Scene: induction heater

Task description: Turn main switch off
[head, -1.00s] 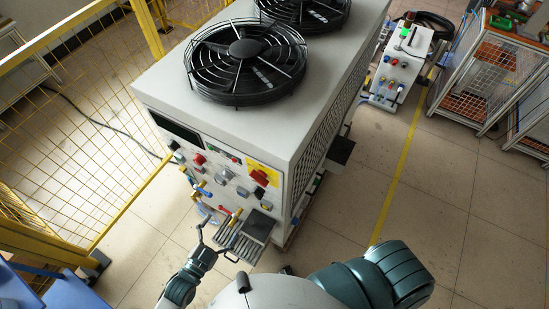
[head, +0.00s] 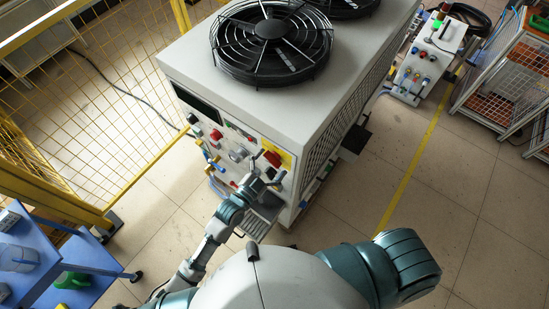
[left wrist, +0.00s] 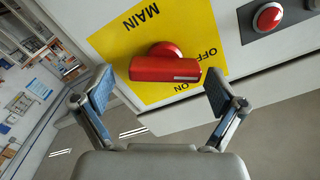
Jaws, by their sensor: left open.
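The main switch is a red handle (left wrist: 165,70) on a yellow plate (left wrist: 130,38) marked MAIN, OFF and ON. The handle lies level across the left wrist view, and I cannot tell which mark it is set to. In the head view the red switch (head: 272,158) is at the right of the heater's front panel, partly behind my gripper. My left gripper (head: 267,167) is in front of it. In the left wrist view the gripper (left wrist: 158,86) is open, one finger on each side of the handle, with no clear contact. My right gripper is out of view.
The heater cabinet (head: 225,95) carries black fans (head: 272,42) on top. A red button (left wrist: 268,17) sits beside the yellow plate. A small tray (head: 262,222) juts out below the panel. A yellow mesh fence (head: 95,120) and a blue cart (head: 45,235) are at left.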

